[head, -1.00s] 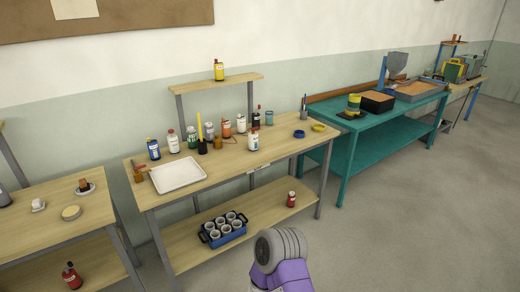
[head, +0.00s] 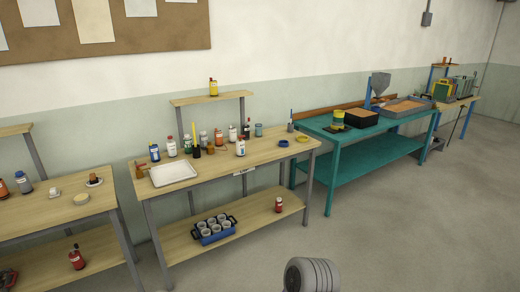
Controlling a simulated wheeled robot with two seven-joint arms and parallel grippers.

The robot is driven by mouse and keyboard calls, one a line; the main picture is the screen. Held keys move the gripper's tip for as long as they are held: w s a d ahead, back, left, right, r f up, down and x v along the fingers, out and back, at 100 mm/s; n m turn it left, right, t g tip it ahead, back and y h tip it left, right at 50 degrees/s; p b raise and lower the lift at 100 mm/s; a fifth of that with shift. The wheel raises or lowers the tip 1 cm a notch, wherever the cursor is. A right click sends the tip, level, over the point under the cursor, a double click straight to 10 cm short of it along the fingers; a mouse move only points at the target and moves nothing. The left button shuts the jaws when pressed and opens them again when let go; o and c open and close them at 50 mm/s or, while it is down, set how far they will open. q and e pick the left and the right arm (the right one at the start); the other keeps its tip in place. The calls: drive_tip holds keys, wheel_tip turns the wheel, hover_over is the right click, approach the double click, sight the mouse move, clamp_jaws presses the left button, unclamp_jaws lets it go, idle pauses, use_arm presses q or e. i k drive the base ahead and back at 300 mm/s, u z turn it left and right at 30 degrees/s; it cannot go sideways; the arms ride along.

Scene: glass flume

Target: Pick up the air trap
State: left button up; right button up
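I cannot pick out the air trap with certainty; the objects are small at this distance. Many bottles and small items stand on the middle wooden bench (head: 215,184), including a white bottle with a dark cap (head: 240,147), an orange-brown bottle (head: 219,139) and a blue-labelled bottle (head: 155,153). Neither gripper is in view. Only a grey ridged part of my own arm shows at the bottom edge, right of centre, well in front of the bench.
A white tray (head: 173,175) lies on the middle bench; a blue carrier with cups (head: 214,234) and a red bottle (head: 278,205) are on its lower shelf. A left wooden bench (head: 40,212) and a teal table (head: 345,137) flank it. Floor is clear at right.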

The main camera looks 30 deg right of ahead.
sight(240, 150)
drive_tip(key=z, duration=1.05)
drive_tip(key=i, duration=1.25)
drive_tip(key=z, duration=0.5)
drive_tip(key=i, duration=1.5)
drive_tip(key=u, duration=1.5)
drive_tip(key=i, duration=0.65)
drive_tip(key=u, duration=0.7)
